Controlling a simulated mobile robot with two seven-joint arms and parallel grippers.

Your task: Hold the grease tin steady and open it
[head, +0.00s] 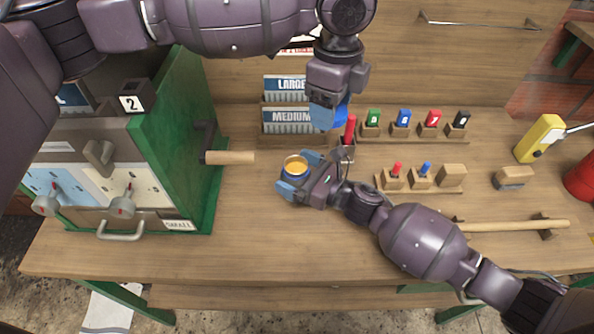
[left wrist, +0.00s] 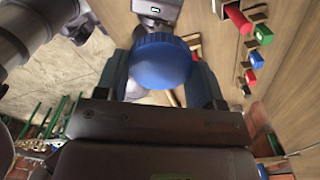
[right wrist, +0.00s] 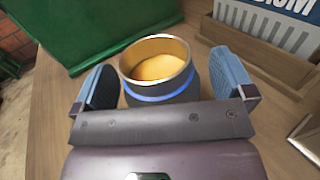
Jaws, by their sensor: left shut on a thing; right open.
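The grease tin (head: 294,168) stands upright on the bench, its top off and yellow grease showing inside. In the right wrist view the tin (right wrist: 158,70) has a bare metal rim and a blue band, and sits between the spread fingers of my right gripper (right wrist: 165,88). That gripper (head: 300,178) is open around the tin, with a gap at each side. My left gripper (head: 328,112) is shut on the blue lid (left wrist: 161,62), held above the bench behind and right of the tin. In the head view the lid (head: 341,112) is partly hidden behind the fingers.
A green cabinet with grey levers (head: 170,150) stands at left, its wooden handle (head: 229,157) jutting toward the tin. Racks marked LARGE and MEDIUM (head: 290,122) stand behind. Blocks with coloured pegs (head: 410,125) line the back right. The bench front (head: 280,235) is clear.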

